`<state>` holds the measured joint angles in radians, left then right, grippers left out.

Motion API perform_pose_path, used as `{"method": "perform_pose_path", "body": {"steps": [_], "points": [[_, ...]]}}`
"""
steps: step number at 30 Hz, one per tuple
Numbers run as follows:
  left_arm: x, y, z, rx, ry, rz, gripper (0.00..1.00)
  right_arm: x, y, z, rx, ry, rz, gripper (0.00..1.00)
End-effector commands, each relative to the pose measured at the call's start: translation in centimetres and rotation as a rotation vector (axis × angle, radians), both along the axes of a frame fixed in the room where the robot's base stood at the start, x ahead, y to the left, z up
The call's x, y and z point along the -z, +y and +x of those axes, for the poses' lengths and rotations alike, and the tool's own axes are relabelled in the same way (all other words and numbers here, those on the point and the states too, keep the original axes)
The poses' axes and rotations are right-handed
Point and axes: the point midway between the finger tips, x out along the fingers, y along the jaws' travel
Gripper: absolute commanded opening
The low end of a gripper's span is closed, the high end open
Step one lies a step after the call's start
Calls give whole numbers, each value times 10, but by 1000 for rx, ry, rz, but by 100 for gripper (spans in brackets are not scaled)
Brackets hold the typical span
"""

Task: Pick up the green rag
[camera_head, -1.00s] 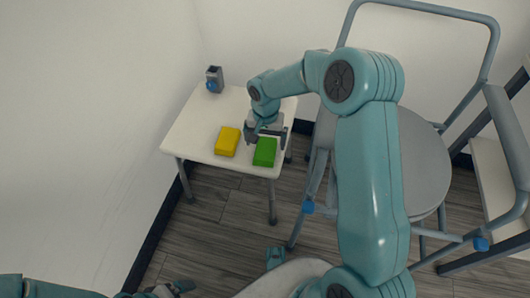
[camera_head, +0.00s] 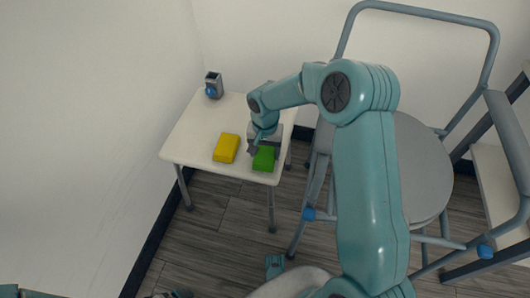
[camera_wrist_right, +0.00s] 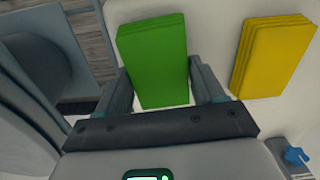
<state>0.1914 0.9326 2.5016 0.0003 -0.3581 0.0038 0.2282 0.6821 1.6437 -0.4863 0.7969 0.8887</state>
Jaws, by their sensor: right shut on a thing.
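The green rag (camera_head: 264,160) is a folded block near the front right corner of a small white table (camera_head: 190,145). My right gripper (camera_head: 262,149) is at its far end. In the right wrist view the rag (camera_wrist_right: 153,55) lies between the two fingers, and the gripper (camera_wrist_right: 162,80) is shut on it. I cannot tell whether the rag is clear of the tabletop. Only a sliver of my left gripper (camera_head: 172,294) shows at the bottom edge of the head view.
A folded yellow rag (camera_head: 226,148) lies to the left of the green one. A small grey device with a blue knob (camera_head: 213,87) stands at the table's back left. A grey metal-framed chair (camera_head: 415,170) stands close on the right. A wall borders the left.

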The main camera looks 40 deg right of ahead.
Motion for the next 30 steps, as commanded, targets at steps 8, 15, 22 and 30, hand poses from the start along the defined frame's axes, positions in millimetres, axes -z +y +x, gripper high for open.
{"method": "perform_pose_path", "body": {"steps": [8, 15, 22, 30], "points": [[-31, -5, -6, 23, 10, -4, 100, -86, 0, 1, 0, -7, -1, 39], [-52, -7, -8, 32, 13, -6, 100, -152, 0, 1, -1, -6, -1, 39], [-61, -7, -8, 30, 13, -6, 100, -185, 0, 1, -1, -4, 1, 39], [-61, -7, -8, 30, 13, -6, 100, -190, 0, 0, -1, -1, 0, 39]]}}
